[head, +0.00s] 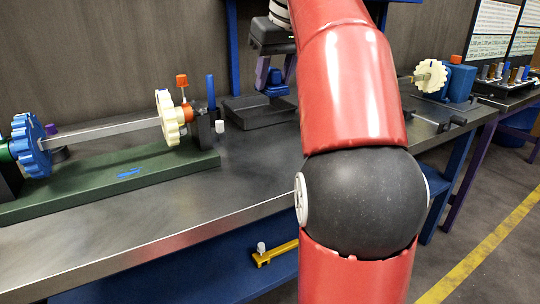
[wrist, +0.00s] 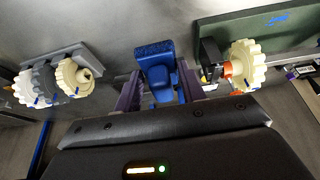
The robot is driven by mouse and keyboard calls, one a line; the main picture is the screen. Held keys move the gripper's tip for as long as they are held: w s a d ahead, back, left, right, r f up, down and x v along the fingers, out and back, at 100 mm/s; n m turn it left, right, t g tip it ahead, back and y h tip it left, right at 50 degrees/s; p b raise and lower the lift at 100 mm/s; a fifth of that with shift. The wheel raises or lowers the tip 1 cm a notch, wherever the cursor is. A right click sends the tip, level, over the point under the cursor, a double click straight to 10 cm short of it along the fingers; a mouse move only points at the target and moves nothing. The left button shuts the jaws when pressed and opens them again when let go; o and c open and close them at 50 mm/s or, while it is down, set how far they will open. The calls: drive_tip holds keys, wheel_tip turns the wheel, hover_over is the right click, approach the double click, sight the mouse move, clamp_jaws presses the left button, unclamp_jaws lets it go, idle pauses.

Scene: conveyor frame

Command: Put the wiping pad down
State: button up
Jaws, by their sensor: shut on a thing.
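The blue wiping pad (head: 277,88) is between the purple fingers of my gripper (head: 276,74), at the back of the bench in the head view. In the wrist view the pad (wrist: 153,50) shows its speckled blue block beyond the fingertips, with its blue handle between the two fingers of my gripper (wrist: 160,88). My gripper is shut on it. A shallow dark tray (head: 245,122) lies on the bench just below and in front of the pad. I cannot tell whether the pad touches the tray or the bench. My red arm hides part of the tray's right side.
Left of the tray, a green base (head: 110,180) carries a shaft with a blue gear (head: 30,145) and a cream gear (head: 168,117). An orange-topped post stands by the cream gear. Another cream gear (head: 430,76) is on the bench at right. The front bench top is clear.

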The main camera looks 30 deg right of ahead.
wheel_tip(320, 180, down, 18)
drive_tip(key=b, duration=0.5)
drive_tip(key=shift+r+b, duration=0.15)
drive_tip(key=shift+b, duration=0.15)
drive_tip(key=shift+f, duration=0.2)
drive_tip(key=o, duration=1.1)
drive_tip(key=shift+c, duration=0.2)
drive_tip(key=p+v, duration=0.2)
drive_tip(key=v, duration=1)
drive_tip(key=shift+r, duration=0.25)
drive_tip(key=s+a+f, duration=0.2)
drive_tip(key=f, duration=0.1)
drive_tip(key=s+a+f, duration=0.2)
drive_tip(key=a+f, duration=0.1)
drive_tip(key=s+a+f, duration=0.2)
drive_tip(key=a+f, duration=0.1)
drive_tip(key=f, duration=0.1)
drive_tip(key=shift+a, duration=0.2)
drive_tip(key=s+a+f, duration=0.2)
drive_tip(key=s+f, duration=0.2)
drive_tip(key=f, duration=0.3)
drive_tip(key=s+a+f+t, duration=0.1)
drive_tip(key=s+a+f, duration=0.2)
drive_tip(key=f, duration=0.5)
drive_tip(key=shift+s+a+f, duration=0.3)
drive_tip(key=shift+s, duration=0.5)
